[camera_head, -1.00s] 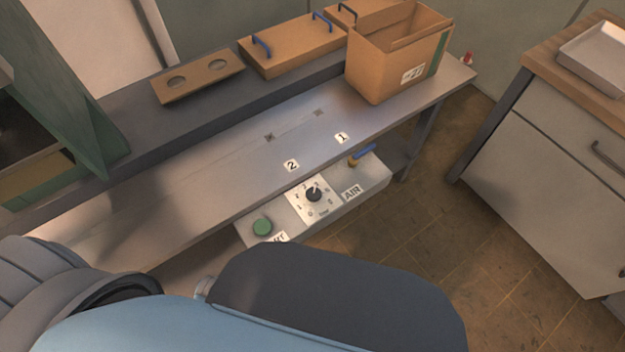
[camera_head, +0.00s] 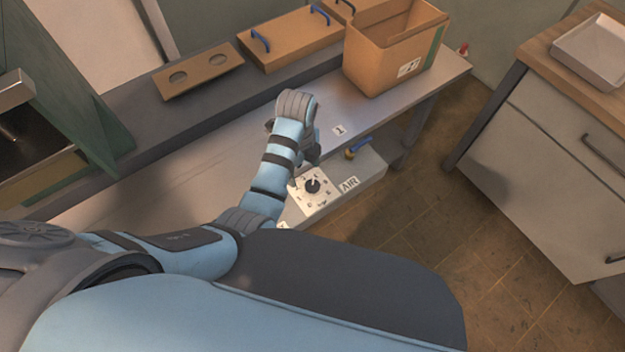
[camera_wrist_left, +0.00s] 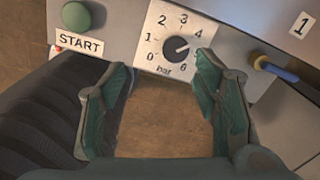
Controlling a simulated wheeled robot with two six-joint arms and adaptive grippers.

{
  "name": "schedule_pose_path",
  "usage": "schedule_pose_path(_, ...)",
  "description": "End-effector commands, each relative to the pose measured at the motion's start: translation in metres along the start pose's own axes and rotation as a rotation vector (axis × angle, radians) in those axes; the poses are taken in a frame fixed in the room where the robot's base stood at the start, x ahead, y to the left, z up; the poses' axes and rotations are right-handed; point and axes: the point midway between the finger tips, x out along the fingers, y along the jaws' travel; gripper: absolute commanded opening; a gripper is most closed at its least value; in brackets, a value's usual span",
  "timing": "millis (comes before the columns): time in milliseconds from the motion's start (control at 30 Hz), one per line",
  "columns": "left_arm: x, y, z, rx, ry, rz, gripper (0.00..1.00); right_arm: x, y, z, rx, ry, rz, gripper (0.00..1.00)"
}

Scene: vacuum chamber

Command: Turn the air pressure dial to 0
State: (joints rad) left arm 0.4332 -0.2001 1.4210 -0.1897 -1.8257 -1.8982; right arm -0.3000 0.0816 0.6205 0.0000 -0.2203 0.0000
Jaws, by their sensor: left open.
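The air pressure dial is a black round knob (camera_head: 313,186) on a white numbered plate on the grey control box under the bench front. In the left wrist view the knob (camera_wrist_left: 176,48) has a light pointer mark aimed to the right, near the 4. The 5 is hidden behind a finger. My left gripper (camera_wrist_left: 164,78) is open and empty, its green fingers apart just below the plate in that view. In the head view my left gripper (camera_head: 311,152) is partly hidden by its wrist, beside the dial. My right gripper is not in view.
A green START button (camera_wrist_left: 76,17) lies left of the dial and a blue-handled valve (camera_wrist_left: 275,68) right of it. The bench (camera_head: 215,160) edge overhangs the box. A cardboard box (camera_head: 385,60) stands on the bench. Floor in front is clear.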

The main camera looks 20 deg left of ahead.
Motion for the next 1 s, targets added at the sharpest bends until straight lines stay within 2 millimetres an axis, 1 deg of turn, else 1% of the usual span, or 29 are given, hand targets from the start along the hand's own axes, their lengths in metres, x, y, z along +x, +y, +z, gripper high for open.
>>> schedule_pose_path(33, -0.017, -0.016, -0.005, 0.127, 0.007, 0.008, 0.56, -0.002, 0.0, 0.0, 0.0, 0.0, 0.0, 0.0)
schedule_pose_path(67, -0.025, -0.022, -0.008, 0.198, 0.011, 0.015, 0.56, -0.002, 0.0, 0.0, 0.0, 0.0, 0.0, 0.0)
schedule_pose_path(100, -0.031, -0.027, -0.011, 0.267, 0.014, 0.023, 0.56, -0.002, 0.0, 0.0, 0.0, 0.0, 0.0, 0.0)
schedule_pose_path(167, -0.032, -0.03, -0.012, 0.324, 0.016, 0.03, 0.56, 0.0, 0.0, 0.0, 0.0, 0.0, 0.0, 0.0)
schedule_pose_path(267, -0.017, -0.03, -0.013, 0.34, 0.017, 0.034, 0.56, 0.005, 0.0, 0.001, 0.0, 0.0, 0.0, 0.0)
schedule_pose_path(367, 0.01, -0.028, -0.013, 0.339, 0.018, 0.034, 0.56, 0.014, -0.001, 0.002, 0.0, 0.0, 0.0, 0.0)
schedule_pose_path(500, 0.053, -0.027, -0.013, 0.337, 0.017, 0.033, 0.56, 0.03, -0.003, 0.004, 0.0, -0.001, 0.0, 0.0)
schedule_pose_path(600, 0.08, -0.026, -0.013, 0.335, 0.016, 0.032, 0.56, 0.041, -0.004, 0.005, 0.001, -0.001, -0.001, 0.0)
schedule_pose_path(700, 0.098, -0.026, -0.013, 0.335, 0.016, 0.03, 0.56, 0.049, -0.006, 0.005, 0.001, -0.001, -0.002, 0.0)
schedule_pose_path(833, 0.108, -0.026, -0.014, 0.334, 0.016, 0.028, 0.56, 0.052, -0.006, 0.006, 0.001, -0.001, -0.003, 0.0)
schedule_pose_path(1000, 0.108, -0.026, -0.014, 0.334, 0.016, 0.027, 0.56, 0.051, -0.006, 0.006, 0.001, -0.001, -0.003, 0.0)
